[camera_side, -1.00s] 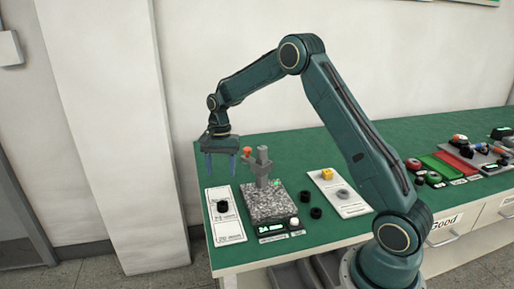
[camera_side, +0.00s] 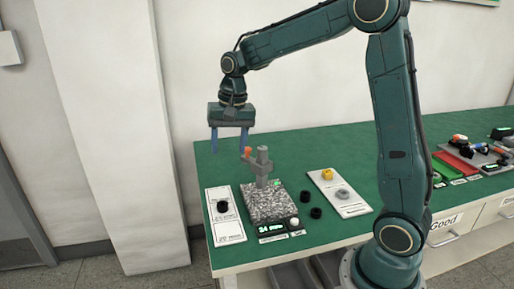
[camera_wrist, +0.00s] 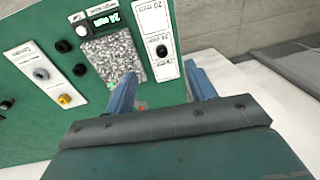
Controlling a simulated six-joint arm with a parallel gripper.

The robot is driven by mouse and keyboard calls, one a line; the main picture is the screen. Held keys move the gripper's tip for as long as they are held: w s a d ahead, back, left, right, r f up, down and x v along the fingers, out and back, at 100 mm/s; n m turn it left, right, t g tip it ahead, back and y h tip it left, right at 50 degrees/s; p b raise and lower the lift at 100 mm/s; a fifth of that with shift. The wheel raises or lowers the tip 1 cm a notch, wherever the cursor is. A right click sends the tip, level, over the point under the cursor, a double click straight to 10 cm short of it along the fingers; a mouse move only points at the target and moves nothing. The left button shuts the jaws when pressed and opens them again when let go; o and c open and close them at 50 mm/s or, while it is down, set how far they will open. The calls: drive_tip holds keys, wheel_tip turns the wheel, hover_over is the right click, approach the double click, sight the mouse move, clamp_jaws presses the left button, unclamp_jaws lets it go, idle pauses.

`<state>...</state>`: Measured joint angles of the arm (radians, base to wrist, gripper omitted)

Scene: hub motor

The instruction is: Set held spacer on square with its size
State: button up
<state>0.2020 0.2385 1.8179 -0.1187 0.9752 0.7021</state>
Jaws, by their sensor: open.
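A black spacer (camera_side: 223,206) sits on the far square of the white card (camera_side: 229,229) at the left. In the wrist view the spacer (camera_wrist: 162,51) is beside the "24 mm" label, and the other square reads "20 mm". My gripper (camera_side: 229,150) is open and empty, high above the green table behind the gauge. Both blue fingers also show in the wrist view (camera_wrist: 160,75), with nothing between them. The gauge has a speckled stone base (camera_side: 267,205) and a grey post (camera_side: 263,165). Its green display (camera_wrist: 112,18) appears to read 24 mm.
Two loose black spacers (camera_side: 305,197) (camera_side: 316,212) lie right of the gauge. A second white card (camera_side: 355,208) holds a yellow part (camera_side: 327,174) and a grey ring (camera_side: 342,194). Other parts stand at the far right. The table behind the gauge is clear.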

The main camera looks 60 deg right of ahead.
drive_tip(key=s+a+r+n+t, duration=0.1)
drive_tip(key=s+a+n, duration=0.1)
drive_tip(key=s, duration=0.6)
drive_tip(key=s+a+r+n+t, duration=0.1)
drive_tip(key=s+n, duration=0.3)
drive_tip(key=s, duration=0.4)
drive_tip(key=s+a+r+n+t, duration=0.2)
drive_tip(key=s+a+r+n, duration=0.1)
drive_tip(key=s, duration=0.5)
drive_tip(key=shift+s+a+r, duration=0.2)
drive_tip(key=shift+a, duration=0.05)
